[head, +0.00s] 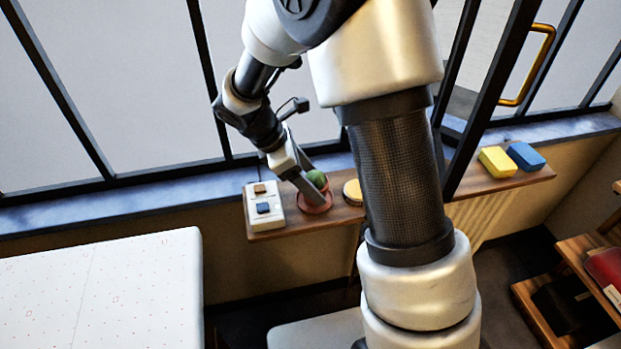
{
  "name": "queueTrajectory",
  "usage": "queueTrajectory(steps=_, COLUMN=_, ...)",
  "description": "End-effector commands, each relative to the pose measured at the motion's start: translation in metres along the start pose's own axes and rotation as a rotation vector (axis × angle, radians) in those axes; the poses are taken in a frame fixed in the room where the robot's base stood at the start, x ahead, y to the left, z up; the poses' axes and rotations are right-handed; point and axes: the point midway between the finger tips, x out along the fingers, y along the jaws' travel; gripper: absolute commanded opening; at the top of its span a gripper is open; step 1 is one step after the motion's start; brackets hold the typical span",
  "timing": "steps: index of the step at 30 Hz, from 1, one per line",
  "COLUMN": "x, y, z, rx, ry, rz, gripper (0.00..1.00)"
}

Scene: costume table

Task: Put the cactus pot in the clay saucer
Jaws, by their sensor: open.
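The green cactus (316,179) shows in the head view on a narrow wooden shelf under the window. Its pot is mostly hidden behind my gripper's finger. The reddish clay saucer (318,208) shows around the base of the cactus pot, and the pot appears to be in or right over it; I cannot tell if it rests on the saucer. My gripper (322,186) is open, pointing down, with its fingers at the cactus pot, one in front and one behind. I cannot tell whether the fingers touch the pot.
A white switch box (263,210) stands left of the saucer on the wooden shelf (290,229). A yellow round thing (352,191) is right of it, partly hidden by my arm. Yellow (497,162) and blue (526,156) blocks lie at the shelf's right end. A white table (100,290) is at lower left.

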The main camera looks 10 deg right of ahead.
Motion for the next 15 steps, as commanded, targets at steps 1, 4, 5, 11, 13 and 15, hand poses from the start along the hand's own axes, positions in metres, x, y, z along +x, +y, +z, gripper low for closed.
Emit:
queueTrajectory(steps=1, x=0.000, y=0.000, z=0.000, rx=0.000, ry=0.000, rz=0.000, gripper=0.70)
queueTrajectory(steps=4, x=-0.005, y=0.000, z=0.003, rx=0.001, ry=0.000, rz=0.001, gripper=0.70)
queueTrajectory(steps=5, x=-0.008, y=0.000, z=0.002, rx=0.000, ry=0.000, rz=0.001, gripper=0.70)
queueTrajectory(steps=11, x=-0.044, y=0.001, z=0.002, rx=0.000, ry=0.002, rz=0.005, gripper=0.70)
queueTrajectory(steps=13, x=-0.060, y=0.001, z=0.003, rx=0.001, ry=0.001, rz=0.005, gripper=0.70)
queueTrajectory(steps=15, x=-0.076, y=0.001, z=0.002, rx=0.000, ry=0.002, rz=0.004, gripper=0.70)
